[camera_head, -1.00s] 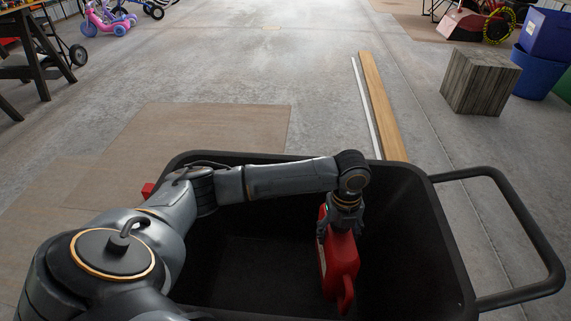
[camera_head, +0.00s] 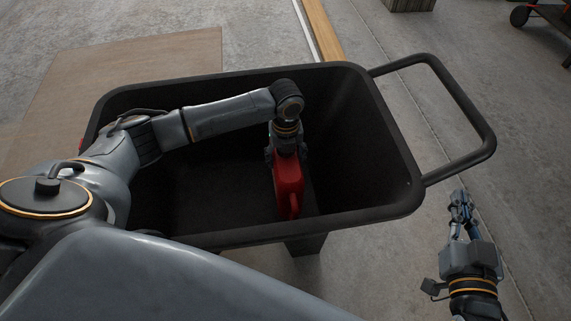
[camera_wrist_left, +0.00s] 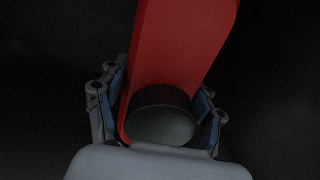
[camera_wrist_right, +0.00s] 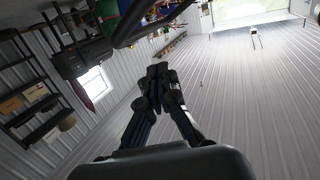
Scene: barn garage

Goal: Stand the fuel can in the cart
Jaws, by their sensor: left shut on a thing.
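The red fuel can (camera_head: 289,182) is inside the black cart (camera_head: 350,130), nearer its right end. It looks roughly upright; whether its base touches the cart floor cannot be told. My left gripper (camera_head: 287,150) reaches down into the cart and is shut on the can's top. In the left wrist view, the red can (camera_wrist_left: 180,50) and a dark round cap (camera_wrist_left: 162,115) lie between the fingers. My right gripper (camera_head: 461,205) is outside the cart, right of it and below its handle. Its fingertips meet, empty, in the right wrist view (camera_wrist_right: 160,75).
The cart's handle (camera_head: 485,130) sticks out to the right. A wooden plank (camera_head: 322,30) lies on the floor behind the cart, and a wooden block (camera_head: 408,4) is at the top edge. A brown board (camera_head: 130,75) lies at left. The cart's left part looks empty.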

